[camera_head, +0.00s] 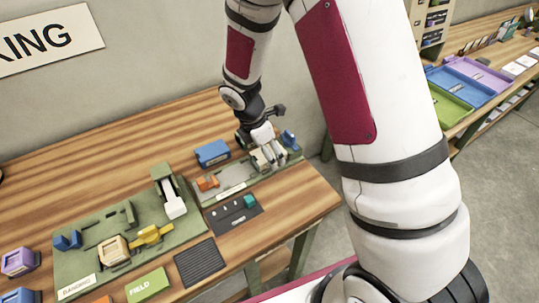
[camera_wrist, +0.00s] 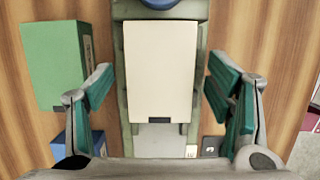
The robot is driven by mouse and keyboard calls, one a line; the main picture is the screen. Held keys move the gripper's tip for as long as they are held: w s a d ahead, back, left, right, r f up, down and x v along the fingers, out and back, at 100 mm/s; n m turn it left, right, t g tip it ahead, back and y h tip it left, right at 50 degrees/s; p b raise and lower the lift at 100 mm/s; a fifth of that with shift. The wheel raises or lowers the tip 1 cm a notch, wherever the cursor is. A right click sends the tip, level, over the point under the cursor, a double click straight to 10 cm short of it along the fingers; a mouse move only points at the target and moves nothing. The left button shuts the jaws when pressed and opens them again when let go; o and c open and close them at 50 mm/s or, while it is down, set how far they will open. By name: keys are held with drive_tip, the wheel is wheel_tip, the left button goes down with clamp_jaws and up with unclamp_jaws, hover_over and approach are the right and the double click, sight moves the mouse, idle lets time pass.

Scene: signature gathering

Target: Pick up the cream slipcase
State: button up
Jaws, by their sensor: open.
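The cream slipcase (camera_wrist: 160,65) is a pale, flat-topped block in the wrist view. It sits in a narrow green holder (camera_wrist: 123,110) with raised sides, a small dark mark at its near edge. My gripper (camera_wrist: 160,90) is open over it, with one teal-padded finger to its left and one to its right. Gaps show between both pads and the slipcase. In the head view my gripper (camera_head: 268,150) is low over the green station at the table's back right, and it largely hides the slipcase there.
In the wrist view, a green box (camera_wrist: 50,65) lies close to the left finger, with a blue block (camera_wrist: 68,140) nearer. In the head view, a blue box (camera_head: 212,152) stands left of my gripper. A large green board (camera_head: 95,278) with several parts fills the table's left.

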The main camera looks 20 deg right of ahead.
drive_tip(key=c, duration=1.5)
drive_tip(key=shift+c, duration=0.2)
drive_tip(key=shift+r, duration=0.2)
